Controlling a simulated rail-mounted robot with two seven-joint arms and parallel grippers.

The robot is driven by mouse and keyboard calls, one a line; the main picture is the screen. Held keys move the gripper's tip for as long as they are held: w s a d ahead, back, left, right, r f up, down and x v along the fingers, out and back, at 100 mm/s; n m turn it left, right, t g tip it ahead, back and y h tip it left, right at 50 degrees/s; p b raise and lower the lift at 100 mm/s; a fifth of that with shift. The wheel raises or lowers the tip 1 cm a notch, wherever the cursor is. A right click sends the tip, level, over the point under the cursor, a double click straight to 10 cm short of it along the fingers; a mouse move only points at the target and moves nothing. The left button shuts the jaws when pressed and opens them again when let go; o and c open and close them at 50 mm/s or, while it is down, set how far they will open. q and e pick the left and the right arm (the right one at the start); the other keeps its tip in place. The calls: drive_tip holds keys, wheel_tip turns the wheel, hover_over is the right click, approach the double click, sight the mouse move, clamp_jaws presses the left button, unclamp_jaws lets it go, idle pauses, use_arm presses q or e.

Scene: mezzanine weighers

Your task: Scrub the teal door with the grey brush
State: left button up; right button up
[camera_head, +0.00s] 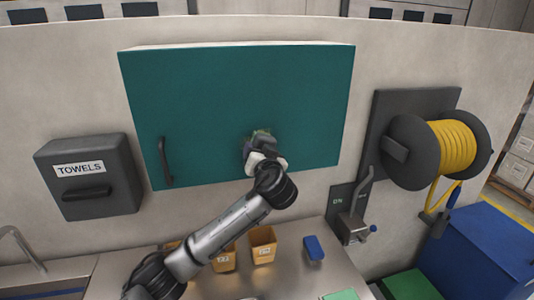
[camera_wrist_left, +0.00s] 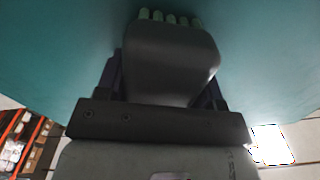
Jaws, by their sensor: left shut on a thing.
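The teal door (camera_head: 230,100) is the wide front of a wall cabinet, closed, with a dark upright handle (camera_head: 165,160) at its lower left. My left gripper (camera_head: 260,155) is in front of the door's lower middle and shut on the grey brush (camera_wrist_left: 170,60). In the head view the brush is small and largely hidden by the gripper. In the left wrist view its grey block sits between the fingers (camera_wrist_left: 165,90), and its pale green bristles (camera_wrist_left: 170,17) point at the teal surface. The bristles look at or very close to the door; contact is not clear. My right gripper is out of view.
A grey towel box (camera_head: 90,180) hangs left of the cabinet, a yellow hose reel (camera_head: 455,146) right of it. Tan bins (camera_head: 263,245) and a blue block (camera_head: 313,249) stand on the metal counter below.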

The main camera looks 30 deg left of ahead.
sight(282, 137)
use_arm(q)
drive_tip(key=shift+s+a+b, duration=0.35)
drive_tip(key=shift+s+a, duration=1.3)
drive_tip(key=shift+s+r+p, duration=0.1)
drive_tip(key=shift+r+p, duration=0.7)
drive_tip(key=shift+r, duration=0.5)
drive_tip(key=shift+w+d, duration=1.25)
drive_tip(key=shift+d, duration=0.05)
drive_tip(key=shift+w+d, duration=0.6)
drive_tip(key=shift+w, duration=0.1)
drive_tip(key=shift+w+d, duration=1.15)
drive_tip(key=shift+w, duration=0.25)
drive_tip(key=shift+w+d, duration=1.1)
drive_tip(key=shift+a+f, duration=0.1)
